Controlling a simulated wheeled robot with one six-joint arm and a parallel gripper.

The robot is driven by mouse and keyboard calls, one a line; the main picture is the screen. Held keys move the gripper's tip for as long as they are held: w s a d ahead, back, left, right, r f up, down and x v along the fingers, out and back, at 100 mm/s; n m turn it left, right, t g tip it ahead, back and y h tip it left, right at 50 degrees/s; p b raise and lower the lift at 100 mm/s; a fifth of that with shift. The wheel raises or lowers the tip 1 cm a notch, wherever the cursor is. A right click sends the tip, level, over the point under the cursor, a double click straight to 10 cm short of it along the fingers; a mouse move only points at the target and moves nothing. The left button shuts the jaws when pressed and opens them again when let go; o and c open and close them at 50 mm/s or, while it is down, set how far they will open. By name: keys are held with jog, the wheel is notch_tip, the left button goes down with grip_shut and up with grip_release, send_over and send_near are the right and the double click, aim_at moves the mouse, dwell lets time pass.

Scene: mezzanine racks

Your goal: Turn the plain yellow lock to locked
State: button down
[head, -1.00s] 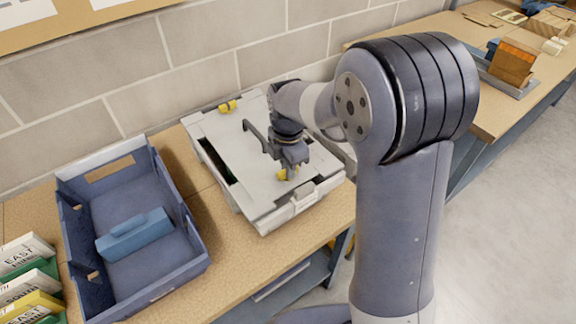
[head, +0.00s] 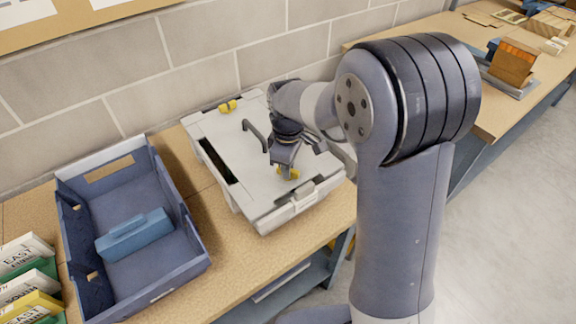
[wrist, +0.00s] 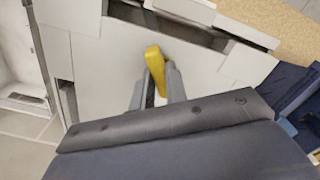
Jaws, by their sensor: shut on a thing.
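A white case (head: 222,150) lies on the bench, with a dark handle (head: 254,133) on its lid. One yellow lock (head: 228,106) sits at the case's far edge. Another yellow lock (head: 290,174) sits near the front edge, under my gripper (head: 287,166). In the wrist view this yellow lock (wrist: 154,62) stands between the two grey fingers of my gripper (wrist: 157,78), which is shut on it. The fingers hide part of the lock. I cannot tell any marking on either lock.
A blue bin (head: 185,235) holding a blue block (head: 135,235) stands left of the case. Several labelled boxes (head: 30,290) stand at the lower left. A block wall (head: 200,60) rises behind the bench. A second bench with wooden items is at the right.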

jog(key=m, duration=0.6)
jog(key=shift+m, duration=0.3)
dwell(0.5)
jog(key=c, duration=1.4)
grip_release()
notch_tip(320, 180, up, 11)
jog(key=shift+b, duration=0.35)
jog(key=shift+f, duration=0.15)
